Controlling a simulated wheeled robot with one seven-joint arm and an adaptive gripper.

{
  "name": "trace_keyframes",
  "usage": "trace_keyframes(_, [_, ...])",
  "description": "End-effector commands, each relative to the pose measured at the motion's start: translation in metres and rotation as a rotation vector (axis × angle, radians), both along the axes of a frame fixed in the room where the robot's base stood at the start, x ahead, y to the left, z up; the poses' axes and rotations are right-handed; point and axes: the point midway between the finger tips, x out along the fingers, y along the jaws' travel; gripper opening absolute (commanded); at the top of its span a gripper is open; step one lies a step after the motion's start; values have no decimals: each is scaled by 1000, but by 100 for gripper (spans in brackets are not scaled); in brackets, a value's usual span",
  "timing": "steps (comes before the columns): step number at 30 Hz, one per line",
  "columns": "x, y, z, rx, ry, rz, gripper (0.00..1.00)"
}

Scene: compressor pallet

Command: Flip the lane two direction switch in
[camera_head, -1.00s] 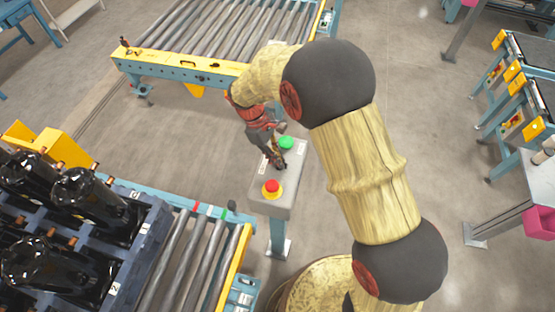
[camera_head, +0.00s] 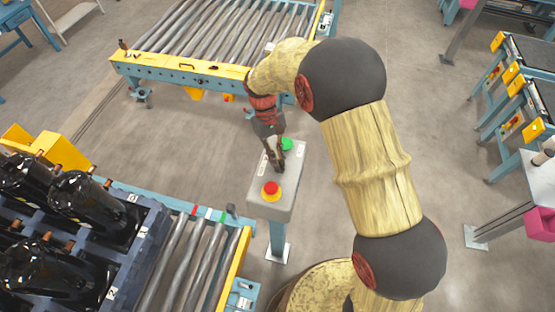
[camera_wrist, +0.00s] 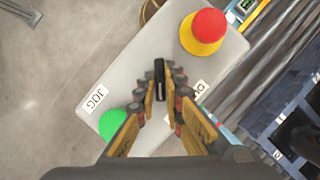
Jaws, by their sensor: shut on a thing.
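The grey control box (camera_head: 284,205) stands on a post, with a red button on a yellow collar (camera_head: 271,188) at its near end and a green button (camera_head: 287,144) toward its far end. In the wrist view a black switch lever (camera_wrist: 159,80) stands between the two buttons. My gripper (camera_wrist: 161,92) is over the box, its fingertips closed around the lever from both sides. It also shows in the head view (camera_head: 278,168), where it hides the lever. A "JOG" label (camera_wrist: 96,97) lies beside the green button; another label is partly covered by a finger.
A pallet (camera_head: 150,225) with black compressors stands on a roller conveyor (camera_head: 185,262) at lower left. Another roller conveyor (camera_head: 205,68) with a yellow edge lies behind the box.

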Motion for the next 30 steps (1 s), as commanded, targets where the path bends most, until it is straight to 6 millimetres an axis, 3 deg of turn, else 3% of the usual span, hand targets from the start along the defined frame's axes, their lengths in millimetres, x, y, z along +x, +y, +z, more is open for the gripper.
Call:
trace_keyframes(12, [1, 0, 1, 0, -2, -6, 0])
trace_keyframes(13, [1, 0, 1, 0, -2, -6, 11])
trace_keyframes(21, [0, 0, 0, 0, -1, -5, 27])
trace_keyframes(30, [0, 0, 1, -1, 0, -4, 28])
